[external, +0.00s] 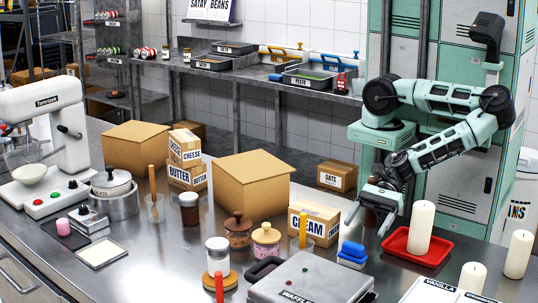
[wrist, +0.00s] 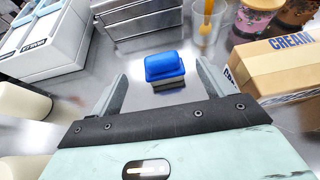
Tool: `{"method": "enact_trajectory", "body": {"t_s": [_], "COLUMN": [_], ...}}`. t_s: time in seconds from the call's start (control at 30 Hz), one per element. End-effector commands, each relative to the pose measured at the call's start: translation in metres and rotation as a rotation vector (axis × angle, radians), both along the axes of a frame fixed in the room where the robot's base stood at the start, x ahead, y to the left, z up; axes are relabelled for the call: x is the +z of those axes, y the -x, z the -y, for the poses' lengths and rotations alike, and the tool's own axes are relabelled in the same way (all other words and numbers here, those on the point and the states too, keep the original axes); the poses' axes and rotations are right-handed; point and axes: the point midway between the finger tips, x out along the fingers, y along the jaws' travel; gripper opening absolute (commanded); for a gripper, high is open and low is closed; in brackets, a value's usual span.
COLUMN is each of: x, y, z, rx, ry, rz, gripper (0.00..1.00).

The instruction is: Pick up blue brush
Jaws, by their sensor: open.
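The blue brush (external: 352,252) has a rounded blue top over a darker lower part and rests on the metal counter, just behind the waffle maker. In the wrist view the blue brush (wrist: 164,66) lies ahead of my gripper, near the middle of the span between the two fingers. My gripper (external: 366,226) is open and empty, tilted downward, above and slightly to the right of the brush. The fingers do not touch the brush.
The CREAM box (external: 314,222) stands behind and left of the brush. A candle (external: 420,226) stands on a red tray (external: 398,246) to the right. The waffle maker (external: 312,284) is in front. A glass with a yellow stick (external: 303,232) stands to the left.

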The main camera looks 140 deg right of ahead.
Motion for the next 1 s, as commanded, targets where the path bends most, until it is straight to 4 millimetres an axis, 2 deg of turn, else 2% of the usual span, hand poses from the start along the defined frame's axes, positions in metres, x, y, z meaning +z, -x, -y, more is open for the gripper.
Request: {"method": "enact_trajectory", "body": {"t_s": [0.03,0.1,0.37,0.63,0.93,0.97,1.0], "x": [-0.008,-0.007,-0.016,-0.032,-0.036,-0.036,-0.036], "y": [0.0,-0.012,-0.03,-0.062,-0.068,-0.068,-0.068], "z": [0.001,0.001,0.001,0.001,0.0,0.0,0.0], "rx": [0.0,-0.003,-0.003,-0.002,-0.002,-0.002,-0.002], "ry": [0.002,-0.001,-0.002,-0.002,-0.002,-0.002,-0.002], "rz": [-0.001,0.002,0.001,0.001,0.001,0.001,0.001], "gripper": [0.81,0.81,0.81,0.81,0.81,0.78,0.67]}}
